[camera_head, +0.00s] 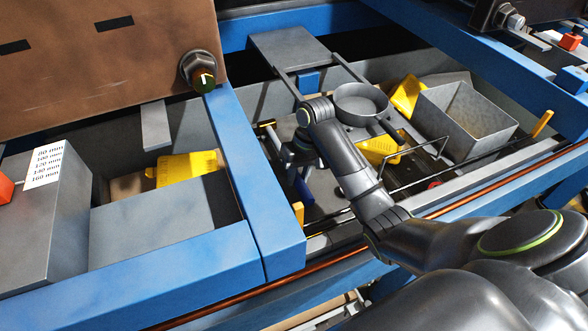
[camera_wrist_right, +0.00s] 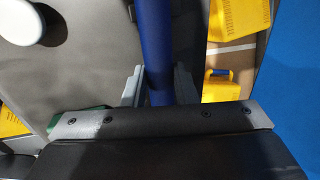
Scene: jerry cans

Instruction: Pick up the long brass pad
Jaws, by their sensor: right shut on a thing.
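My right gripper (camera_head: 294,166) comes down from my right arm into the grey tray area in the middle of the head view, partly hidden by its own wrist. In the wrist view its two grey fingers (camera_wrist_right: 158,88) stand on either side of a dark blue rod (camera_wrist_right: 154,40) and are shut on it. In the head view the blue rod (camera_head: 304,190) shows just below the gripper. A small brass-coloured end (camera_head: 267,123) shows left of the gripper; I cannot tell whether it belongs to the rod. No long brass pad can be clearly made out. My left gripper is not in view.
A blue frame beam (camera_head: 248,165) runs close left of the gripper. A round grey dish (camera_head: 360,103) and a grey open box (camera_head: 465,118) stand to the right. Yellow jerry cans (camera_head: 187,168) lie around. A copper-coloured rod (camera_head: 440,208) runs along the front.

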